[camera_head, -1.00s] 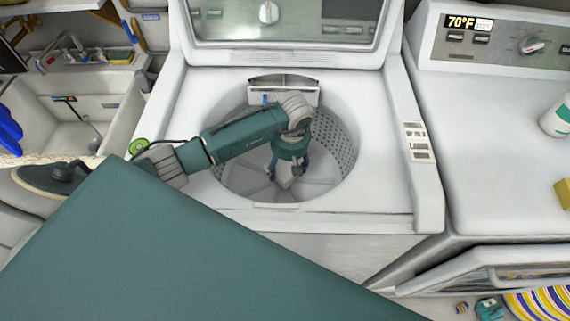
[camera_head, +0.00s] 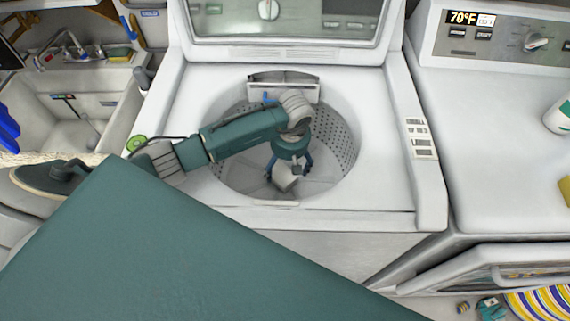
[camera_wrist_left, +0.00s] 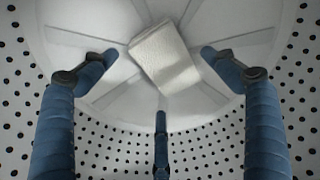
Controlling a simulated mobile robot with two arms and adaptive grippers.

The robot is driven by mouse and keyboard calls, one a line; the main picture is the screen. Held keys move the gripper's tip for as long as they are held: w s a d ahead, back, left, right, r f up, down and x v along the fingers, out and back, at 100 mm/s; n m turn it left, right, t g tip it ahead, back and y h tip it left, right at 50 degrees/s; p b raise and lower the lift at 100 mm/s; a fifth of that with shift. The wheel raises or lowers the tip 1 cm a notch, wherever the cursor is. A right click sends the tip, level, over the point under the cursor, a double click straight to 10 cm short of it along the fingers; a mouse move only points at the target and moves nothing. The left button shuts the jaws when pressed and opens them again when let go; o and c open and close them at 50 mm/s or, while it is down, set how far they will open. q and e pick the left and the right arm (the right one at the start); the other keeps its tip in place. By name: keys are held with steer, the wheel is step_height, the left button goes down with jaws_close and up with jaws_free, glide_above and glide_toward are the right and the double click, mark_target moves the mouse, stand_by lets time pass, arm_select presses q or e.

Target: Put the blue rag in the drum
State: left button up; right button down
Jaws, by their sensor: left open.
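My left gripper (camera_head: 288,171) reaches down into the open washer drum (camera_head: 342,140). Its blue fingers are spread apart. In the left wrist view the open fingers (camera_wrist_left: 160,62) surround a pale, whitish folded piece (camera_wrist_left: 168,60) with visible space on both sides. This piece lies at the drum floor and also shows in the head view (camera_head: 285,180). It looks white rather than blue, and I cannot tell whether it is the rag. A bright blue item (camera_head: 8,130) is cut off at the left edge; I cannot tell what it is. My right gripper is not in view.
The washer's raised lid (camera_head: 290,28) stands behind the drum. A dryer (camera_head: 500,150) is at the right, its door open below. A white bottle (camera_head: 560,115) stands at the right edge.

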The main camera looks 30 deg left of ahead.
mark_target(288, 174)
arm_select(q)
steer(key=shift+r, duration=0.3)
steer(key=shift+d+r+p, duration=0.1)
steer(key=shift+r+p, duration=0.35)
steer(key=shift+p, duration=0.3)
step_height(288, 174, up, 12)
steer(key=d+b, duration=0.1)
steer(key=b, duration=0.1)
steer(key=shift+s+d+f, duration=0.15)
steer(key=shift+s+f, duration=0.05)
steer(key=shift+s, duration=0.05)
